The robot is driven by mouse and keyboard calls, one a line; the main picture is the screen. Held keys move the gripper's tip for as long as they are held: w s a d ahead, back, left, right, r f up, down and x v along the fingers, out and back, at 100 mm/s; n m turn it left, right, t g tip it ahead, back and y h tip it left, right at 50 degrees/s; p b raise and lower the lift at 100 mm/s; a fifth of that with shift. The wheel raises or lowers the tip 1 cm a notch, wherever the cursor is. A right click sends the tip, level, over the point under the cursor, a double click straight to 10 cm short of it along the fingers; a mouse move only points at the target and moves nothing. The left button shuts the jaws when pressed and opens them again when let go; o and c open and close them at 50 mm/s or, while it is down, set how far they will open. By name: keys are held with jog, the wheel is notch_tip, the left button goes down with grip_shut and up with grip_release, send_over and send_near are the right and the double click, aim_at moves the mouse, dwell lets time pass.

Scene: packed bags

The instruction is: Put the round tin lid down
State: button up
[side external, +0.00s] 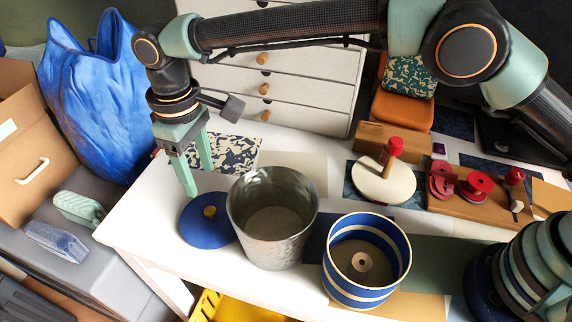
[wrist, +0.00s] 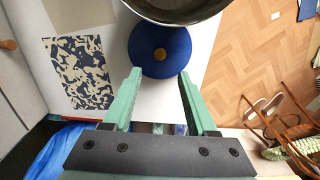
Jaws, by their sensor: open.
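A round blue lid (side external: 194,229) with a small yellow knob lies flat on the white table, left of a metal bucket. The lid also shows in the wrist view (wrist: 148,68), partly covered by the bucket's rim. My gripper (side external: 198,181) is open and empty, its two green fingers pointing down above the back left part of the lid. In the wrist view my gripper (wrist: 160,74) has its fingers spread, with the lid beyond and between the tips. A blue tin (side external: 345,285) with cream bands stands open, right of the bucket.
The metal bucket (side external: 272,245) stands close beside the lid. A patterned cloth (side external: 228,150) lies behind. A cream disc (side external: 370,187) with a red knob and a wooden board (side external: 450,203) with red pieces are at right. A blue bag (side external: 95,95) stands left.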

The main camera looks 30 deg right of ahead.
jog(key=w+d+r+m+t+y, duration=0.1)
jog(key=d+r+m, duration=0.1)
jog(key=d+r, duration=0.75)
jog(key=w+d+r+m+t, duration=0.15)
jog(key=d+r, duration=0.45)
jog(key=d, duration=0.7)
jog(key=s+d+f+m+t, duration=0.1)
jog(key=s+d+m, duration=0.1)
jog(key=s+d, duration=0.5)
jog(key=s+d+f+m+t+h, duration=0.1)
jog(key=s+d+f+m+t, duration=0.1)
jog(key=s+d, duration=0.5)
jog(key=d+m, duration=0.1)
jog(key=d, duration=0.3)
